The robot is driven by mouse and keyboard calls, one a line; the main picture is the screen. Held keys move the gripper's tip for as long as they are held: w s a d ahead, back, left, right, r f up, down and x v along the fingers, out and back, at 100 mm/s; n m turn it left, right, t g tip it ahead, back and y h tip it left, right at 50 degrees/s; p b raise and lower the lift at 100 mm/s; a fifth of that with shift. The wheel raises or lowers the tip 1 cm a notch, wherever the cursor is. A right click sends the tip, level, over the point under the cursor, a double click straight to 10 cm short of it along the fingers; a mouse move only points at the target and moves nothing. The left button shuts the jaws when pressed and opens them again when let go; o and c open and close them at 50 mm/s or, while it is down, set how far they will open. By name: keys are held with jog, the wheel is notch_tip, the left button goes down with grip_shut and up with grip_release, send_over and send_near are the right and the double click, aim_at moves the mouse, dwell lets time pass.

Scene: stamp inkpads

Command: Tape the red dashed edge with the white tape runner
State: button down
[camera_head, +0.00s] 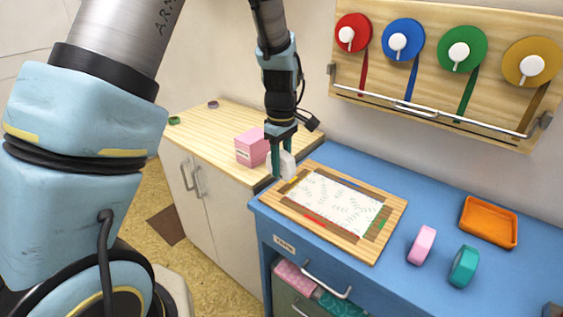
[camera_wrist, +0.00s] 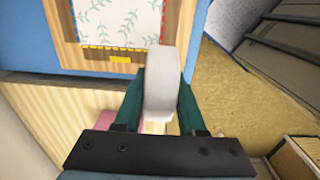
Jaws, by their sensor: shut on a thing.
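My gripper (camera_head: 283,170) is shut on the white tape runner (camera_head: 288,165) above the left end of a wooden board (camera_head: 376,255). In the wrist view the runner (camera_wrist: 165,85) stands between the two green fingers. Its far end appears near the paper's lower right corner; I cannot tell whether it touches. The patterned white paper (camera_head: 340,203) lies on the board. In the wrist view the red dashed edge (camera_wrist: 162,22) runs along the paper's right side, with yellow dashes along the bottom and blue on the left. A red mark (camera_head: 315,220) lies beside the front edge.
A pink tape roll (camera_head: 421,245), a teal roll (camera_head: 464,265) and an orange tray (camera_head: 489,221) stand right of the board on the blue counter (camera_head: 345,157). A pink box (camera_head: 251,148) stands left. Several coloured tape reels hang on the wall rack. An open drawer (camera_head: 318,291) juts out below.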

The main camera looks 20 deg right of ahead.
jog(key=shift+f+b, duration=1.55)
jog(key=shift+f, duration=1.2)
jog(key=shift+f+b, duration=0.35)
jog(key=shift+f, duration=0.35)
jog(key=shift+s+d+p, duration=0.35)
jog(key=shift+s+d, duration=0.1)
jog(key=shift+s, duration=0.35)
jog(key=shift+s+d+p, duration=0.3)
jog(key=shift+s+d, duration=0.15)
jog(key=shift+s, duration=0.35)
jog(key=shift+s, duration=0.1)
jog(key=shift+s+d+p, duration=0.35)
jog(key=shift+s+d, duration=0.1)
jog(key=shift+s, duration=0.3)
jog(key=shift+s+d+p, duration=0.3)
jog(key=shift+s+d, duration=0.1)
jog(key=shift+s, duration=0.3)
jog(key=shift+s+d+p, duration=0.35)
jog(key=shift+s+d, duration=0.1)
jog(key=shift+s, duration=0.35)
jog(key=shift+s+d+p, duration=0.35)
jog(key=shift+s+d, duration=0.05)
jog(key=shift+s, duration=0.4)
